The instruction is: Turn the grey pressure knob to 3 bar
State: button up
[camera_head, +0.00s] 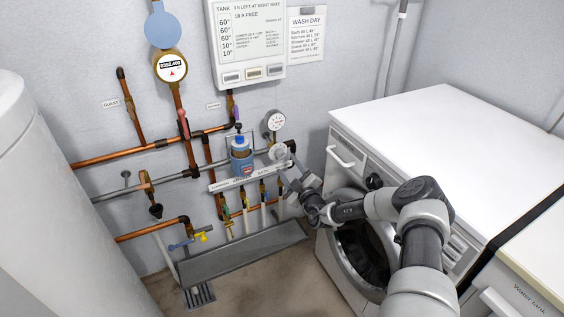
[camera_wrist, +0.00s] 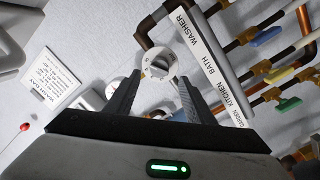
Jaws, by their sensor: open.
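The grey pressure knob (camera_wrist: 158,64) is a round, light grey knob with a raised grip bar. It sits between and just beyond my fingertips in the wrist view. In the head view the knob (camera_head: 278,152) is on the pipework below the round white pressure gauge (camera_head: 275,120). The gauge's reading is too small to tell. My gripper (camera_wrist: 158,80) is open, one dark finger on each side of the knob, with nothing held. I cannot tell whether the fingers touch it. In the head view my gripper (camera_head: 286,172) reaches the pipework from the lower right.
A labelled manifold strip (camera_wrist: 214,68) with several coloured valve handles lies right of the knob in the wrist view. A blue-capped unit (camera_head: 240,155) stands left of it in the head view. The white washing machine (camera_head: 350,152) is at right, a grey trough (camera_head: 243,255) below.

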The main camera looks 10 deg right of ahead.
aim_at(282, 158)
jog(key=b+x, duration=0.1)
jog(key=x, duration=0.5)
jog(key=shift+w+b, duration=0.3)
jog(key=shift+b, duration=0.1)
jog(key=c, duration=1)
